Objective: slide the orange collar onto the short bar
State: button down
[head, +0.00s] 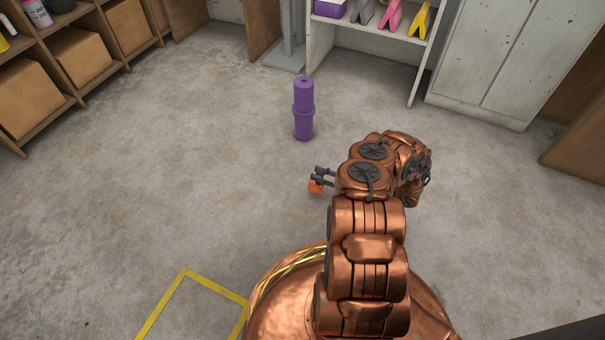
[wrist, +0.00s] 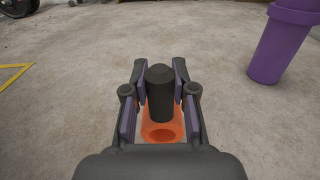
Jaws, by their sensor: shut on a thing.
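My gripper (head: 322,176) is above the floor, left of my arm in the head view. In the wrist view my gripper (wrist: 159,80) has its purple-padded fingers shut about a dark round-topped cylinder (wrist: 160,92). The orange collar (wrist: 163,134), with a round opening facing the camera, shows just below and behind that cylinder; the two seem joined, though the join is hidden. In the head view the collar (head: 315,186) is a small orange patch at the fingers. I cannot pick out a short bar for certain in either view.
A purple upright post (head: 303,105) stands on the floor beyond my gripper; it also shows at upper right in the wrist view (wrist: 282,45). Shelves with boxes (head: 78,55) line the left. A pale cabinet (head: 515,50) stands at back right. Yellow floor tape (head: 215,283) is front left.

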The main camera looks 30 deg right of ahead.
jog(key=w+a+f+b, duration=0.2)
jog(key=w+f+b, duration=0.1)
jog(key=w+b, duration=0.2)
jog(key=shift+w+f, duration=0.4)
jog(key=shift+w, duration=0.95)
jog(key=shift+a+f, duration=0.1)
jog(key=shift+f, duration=0.1)
jog(key=c, duration=0.9)
grip_release()
jog(key=shift+c, duration=0.2)
